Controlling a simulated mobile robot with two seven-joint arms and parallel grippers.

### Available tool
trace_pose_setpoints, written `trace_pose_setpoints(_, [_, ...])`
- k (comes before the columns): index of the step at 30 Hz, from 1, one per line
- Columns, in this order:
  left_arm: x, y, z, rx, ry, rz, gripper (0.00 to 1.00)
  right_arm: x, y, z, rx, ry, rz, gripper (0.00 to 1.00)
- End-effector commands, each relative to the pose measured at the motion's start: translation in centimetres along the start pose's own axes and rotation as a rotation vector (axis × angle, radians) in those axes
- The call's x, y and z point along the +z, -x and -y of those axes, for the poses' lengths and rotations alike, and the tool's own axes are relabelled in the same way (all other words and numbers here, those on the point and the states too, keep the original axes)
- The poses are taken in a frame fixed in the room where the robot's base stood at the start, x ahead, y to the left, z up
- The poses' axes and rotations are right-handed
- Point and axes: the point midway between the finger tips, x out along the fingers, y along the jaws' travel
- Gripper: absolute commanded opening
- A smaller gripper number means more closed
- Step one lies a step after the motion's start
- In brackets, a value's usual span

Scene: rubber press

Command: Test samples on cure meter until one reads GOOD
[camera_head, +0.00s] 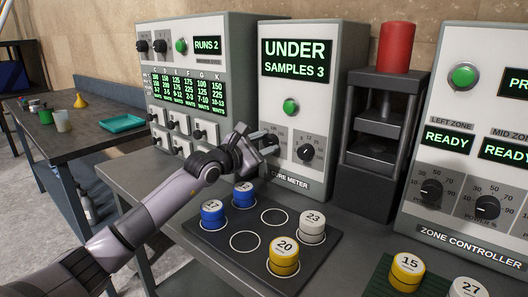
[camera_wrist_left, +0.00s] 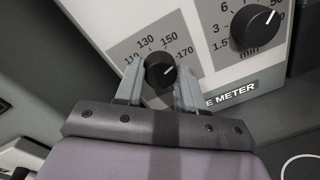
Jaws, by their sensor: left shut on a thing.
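The cure meter (camera_head: 332,95) stands at the back centre. Its display reads UNDER, SAMPLES 3, above a green button (camera_head: 290,106). My left gripper (camera_head: 267,142) is at the meter's lower left dial. In the left wrist view its fingers are shut on the black dial knob (camera_wrist_left: 160,70), whose white mark points up right toward 170. Blue samples, 17 (camera_head: 212,215) and another (camera_head: 243,196), yellow sample 20 (camera_head: 284,260) and white sample 23 (camera_head: 312,229) stand on the dark tray (camera_head: 212,242). Two ringed places there are empty. My right gripper is not in view.
A grey press (camera_head: 375,149) with a red cylinder (camera_head: 396,47) on top stands right of the meter. The zone controller (camera_head: 470,205) is far right. Yellow sample 15 (camera_head: 406,271) and white sample 27 (camera_head: 468,291) stand at front right. A switch panel (camera_head: 190,40) reads RUNS 2.

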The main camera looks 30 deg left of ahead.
Motion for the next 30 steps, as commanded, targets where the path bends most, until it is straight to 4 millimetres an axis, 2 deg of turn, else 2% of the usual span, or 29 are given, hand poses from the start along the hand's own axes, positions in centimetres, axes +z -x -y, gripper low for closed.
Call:
trace_pose_setpoints(2, [-0.3, 0.0, 0.3, -0.001, -0.062, -0.003, 0.08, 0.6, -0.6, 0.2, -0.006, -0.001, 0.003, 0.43])
trace_pose_setpoints(12, [-0.2, 0.0, 0.2, -0.005, -0.263, -0.015, 0.08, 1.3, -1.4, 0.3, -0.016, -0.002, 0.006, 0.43])
trace_pose_setpoints(30, [0.0, 0.0, 0.1, -0.006, -0.334, -0.020, 0.08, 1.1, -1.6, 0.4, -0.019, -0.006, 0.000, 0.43])
